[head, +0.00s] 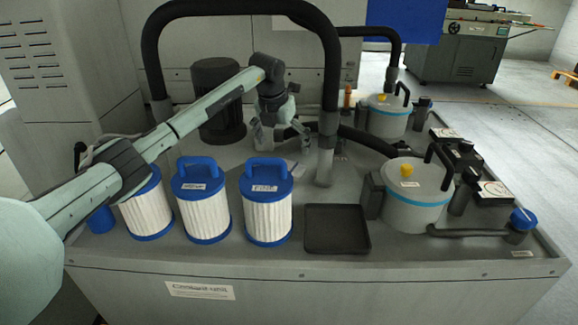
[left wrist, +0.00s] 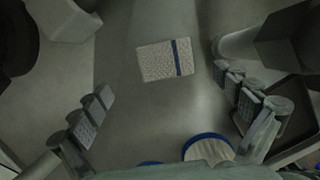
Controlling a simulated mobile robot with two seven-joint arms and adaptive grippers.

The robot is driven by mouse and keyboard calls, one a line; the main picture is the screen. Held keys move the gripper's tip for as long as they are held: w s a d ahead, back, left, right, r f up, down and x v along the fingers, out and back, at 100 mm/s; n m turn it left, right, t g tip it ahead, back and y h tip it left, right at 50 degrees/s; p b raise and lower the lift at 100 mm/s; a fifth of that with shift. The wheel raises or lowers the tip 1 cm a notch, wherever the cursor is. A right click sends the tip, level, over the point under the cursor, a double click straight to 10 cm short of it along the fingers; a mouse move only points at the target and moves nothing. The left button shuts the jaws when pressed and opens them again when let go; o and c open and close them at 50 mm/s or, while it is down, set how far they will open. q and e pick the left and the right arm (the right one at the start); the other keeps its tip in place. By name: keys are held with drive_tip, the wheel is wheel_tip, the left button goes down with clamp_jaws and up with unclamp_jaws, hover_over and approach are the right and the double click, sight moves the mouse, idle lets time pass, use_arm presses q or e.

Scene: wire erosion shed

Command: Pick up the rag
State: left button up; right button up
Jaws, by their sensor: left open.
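The rag (left wrist: 158,62) is a flat, pale, textured rectangle with a dark blue stripe near its right end. In the left wrist view it lies on the grey top, beyond and between the spread fingers. My left gripper (head: 280,138) is open and empty, pointing down over the top behind the filters. Its two fingers also show apart in the left wrist view (left wrist: 168,106), with the rag clear of both. In the head view I cannot make out the rag clearly around the gripper and filters. My right gripper is not in view.
White filters with blue handles, one of them the right-hand filter (head: 267,212), stand in front of the gripper. A black tray (head: 337,238) lies right of them. A thick black hose (head: 331,90) arches close by. Lidded grey pots (head: 414,207) stand right; a dark cylinder (head: 217,100) stands behind.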

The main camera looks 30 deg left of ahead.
sight(287, 161)
use_arm(q)
drive_tip(key=x, duration=0.6)
drive_tip(key=shift+s+d+p, duration=0.25)
drive_tip(key=shift+d+p, duration=0.05)
drive_tip(key=shift+d, duration=0.05)
drive_tip(key=shift+w+f, duration=0.15)
drive_tip(key=shift+f, duration=0.3)
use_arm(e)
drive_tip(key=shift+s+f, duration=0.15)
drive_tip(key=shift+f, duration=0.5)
use_arm(q)
drive_tip(key=c, duration=1.1)
drive_tip(key=shift+r, duration=0.1)
